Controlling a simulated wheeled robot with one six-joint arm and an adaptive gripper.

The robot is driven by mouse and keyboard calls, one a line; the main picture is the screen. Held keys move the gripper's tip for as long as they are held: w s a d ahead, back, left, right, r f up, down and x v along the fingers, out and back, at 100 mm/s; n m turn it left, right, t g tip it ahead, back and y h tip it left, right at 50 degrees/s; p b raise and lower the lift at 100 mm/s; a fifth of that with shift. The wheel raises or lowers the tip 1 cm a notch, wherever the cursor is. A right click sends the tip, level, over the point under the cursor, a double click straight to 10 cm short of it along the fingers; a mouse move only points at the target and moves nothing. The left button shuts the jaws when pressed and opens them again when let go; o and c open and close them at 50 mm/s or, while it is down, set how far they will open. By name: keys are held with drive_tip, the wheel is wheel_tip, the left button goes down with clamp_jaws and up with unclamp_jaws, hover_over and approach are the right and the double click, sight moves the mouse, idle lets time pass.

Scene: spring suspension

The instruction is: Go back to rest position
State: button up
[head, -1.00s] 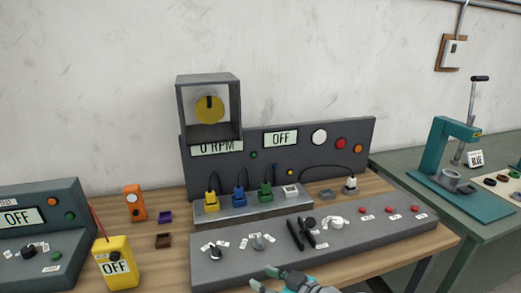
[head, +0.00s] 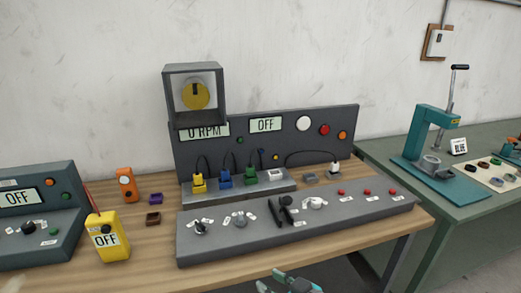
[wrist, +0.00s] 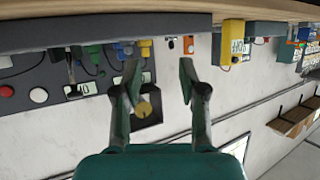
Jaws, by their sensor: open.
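My gripper (head: 288,283) shows at the bottom edge of the head view, in front of the wooden bench's front edge. Only its fingertips and part of its teal body are in that view. In the wrist view my gripper (wrist: 158,82) has its two fingers apart with nothing between them. The control panel (head: 300,232) and its back panel (head: 265,150) stand on the bench beyond it, apart from the gripper. The displays read 0 RPM (head: 204,132) and OFF (head: 265,125).
A yellow meter (head: 108,238) reading OFF and an orange device (head: 126,185) stand at the left of the wooden bench (head: 150,262). A teal press (head: 432,145) stands on a green table (head: 380,150) at the right. The floor between the tables is partly in view.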

drive_tip(key=s+d+f+m+t+h, duration=0.25)
drive_tip(key=s+d+f, duration=0.25)
drive_tip(key=s+f, duration=0.3)
drive_tip(key=s+d+f+m+t+h, duration=0.1)
drive_tip(key=s+d+f+m+h, duration=0.4)
drive_tip(key=s, duration=0.5)
drive_tip(key=s+d+r+h, duration=0.1)
drive_tip(key=s+d+r, duration=0.1)
drive_tip(key=s, duration=0.9)
drive_tip(key=s+d+r+t, duration=0.1)
drive_tip(key=s+d+r, duration=0.2)
drive_tip(key=s, duration=0.7)
drive_tip(key=shift+s+d+r+h, duration=0.25)
drive_tip(key=shift+s+r+h, duration=0.1)
drive_tip(key=shift+r, duration=0.15)
